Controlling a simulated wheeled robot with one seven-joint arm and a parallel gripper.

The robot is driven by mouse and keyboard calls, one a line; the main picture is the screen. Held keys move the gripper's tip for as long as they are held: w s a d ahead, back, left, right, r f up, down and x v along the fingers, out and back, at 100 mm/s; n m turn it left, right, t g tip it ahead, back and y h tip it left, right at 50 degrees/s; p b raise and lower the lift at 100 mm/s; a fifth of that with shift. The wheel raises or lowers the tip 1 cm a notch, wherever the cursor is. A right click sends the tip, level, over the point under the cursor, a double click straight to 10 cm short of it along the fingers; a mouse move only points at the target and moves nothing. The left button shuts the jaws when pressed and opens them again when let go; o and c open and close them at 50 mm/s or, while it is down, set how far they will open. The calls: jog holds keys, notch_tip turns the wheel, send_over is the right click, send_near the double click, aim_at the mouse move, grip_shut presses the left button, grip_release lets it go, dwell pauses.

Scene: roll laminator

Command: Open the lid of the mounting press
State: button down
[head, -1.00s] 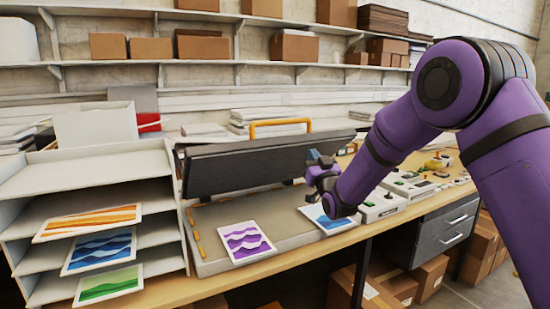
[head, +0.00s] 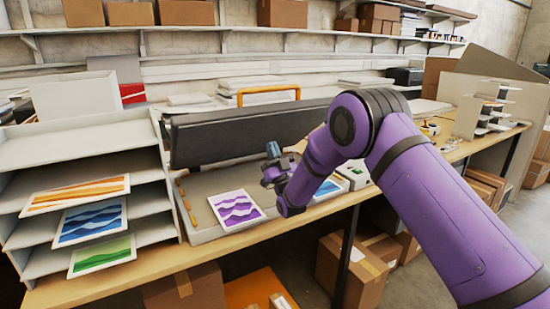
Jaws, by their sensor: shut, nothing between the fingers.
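The mounting press stands on the wooden bench. Its dark lid (head: 235,133) is raised and tilted back, with an orange handle (head: 268,91) along its top edge. The grey bed (head: 205,184) below shows, with a purple wave print (head: 236,208) on its front part. A blue print (head: 328,188) lies to the right, partly hidden by my arm. My gripper (head: 272,152) points up in front of the lid's lower right part. Its fingers look closed and empty; whether they touch the lid cannot be told.
A grey shelf rack (head: 85,150) with orange, blue and green prints stands left of the press. White-grey devices and small items sit on the bench to the right. Cardboard boxes (head: 355,268) fill the space under the bench. Wall shelves hold more boxes.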

aim_at(262, 117)
jog(key=x, duration=0.8)
jog(key=shift+w+a+r, duration=0.1)
jog(key=shift+w+r, duration=0.1)
jog(key=shift+r, duration=0.1)
